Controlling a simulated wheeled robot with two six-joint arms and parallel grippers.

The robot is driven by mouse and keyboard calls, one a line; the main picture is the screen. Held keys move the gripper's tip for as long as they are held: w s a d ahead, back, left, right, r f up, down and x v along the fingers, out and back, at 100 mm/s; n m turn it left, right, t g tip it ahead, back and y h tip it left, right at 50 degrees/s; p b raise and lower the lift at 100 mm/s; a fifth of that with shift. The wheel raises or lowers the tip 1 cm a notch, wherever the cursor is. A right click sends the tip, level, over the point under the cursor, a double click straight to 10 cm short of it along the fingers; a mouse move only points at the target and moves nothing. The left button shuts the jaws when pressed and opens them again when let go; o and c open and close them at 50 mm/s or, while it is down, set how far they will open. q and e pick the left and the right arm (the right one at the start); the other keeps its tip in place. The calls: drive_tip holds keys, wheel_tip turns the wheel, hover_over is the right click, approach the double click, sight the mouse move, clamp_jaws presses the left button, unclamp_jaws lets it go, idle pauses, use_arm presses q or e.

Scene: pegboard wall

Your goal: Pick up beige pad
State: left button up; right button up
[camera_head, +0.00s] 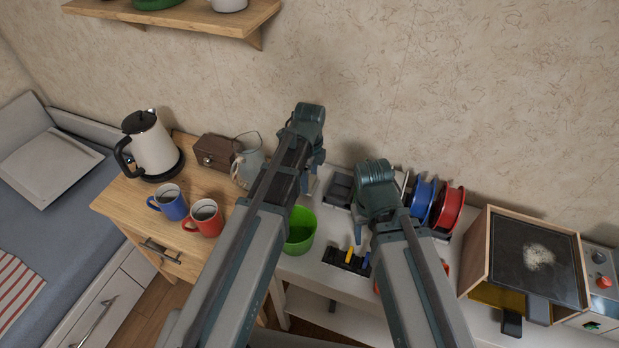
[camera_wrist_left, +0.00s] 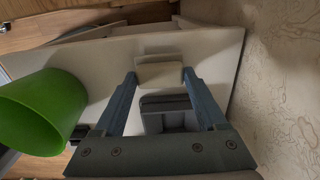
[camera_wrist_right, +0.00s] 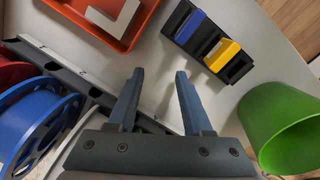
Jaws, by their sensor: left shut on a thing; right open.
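The beige pad (camera_wrist_left: 160,74) is a small pale block in the left wrist view, held between the fingertips of my left gripper (camera_wrist_left: 159,78). My left gripper is shut on it, above the white table (camera_wrist_left: 112,70). In the head view my left gripper (camera_head: 311,186) is at the back of the table near the wall, and the pad is hidden there. My right gripper (camera_wrist_right: 160,74) is open and empty over the table. In the head view it (camera_head: 361,238) is above the black holder.
A dark tray (camera_wrist_left: 168,118) lies close to my left gripper. A green bin (camera_head: 300,231) stands at the table's left. A black holder (camera_head: 345,261) has blue and yellow blocks. Blue (camera_head: 422,197) and red (camera_head: 449,207) spools stand at right. A red tray (camera_wrist_right: 100,12) shows in the right wrist view.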

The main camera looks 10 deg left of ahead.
use_arm(q)
wheel_tip(320, 180, up, 9)
drive_tip(key=p, duration=0.8)
drive_tip(key=o, duration=0.8)
drive_tip(key=shift+c, duration=0.2)
drive_tip(key=c, duration=0.6)
drive_tip(key=shift+s, duration=0.1)
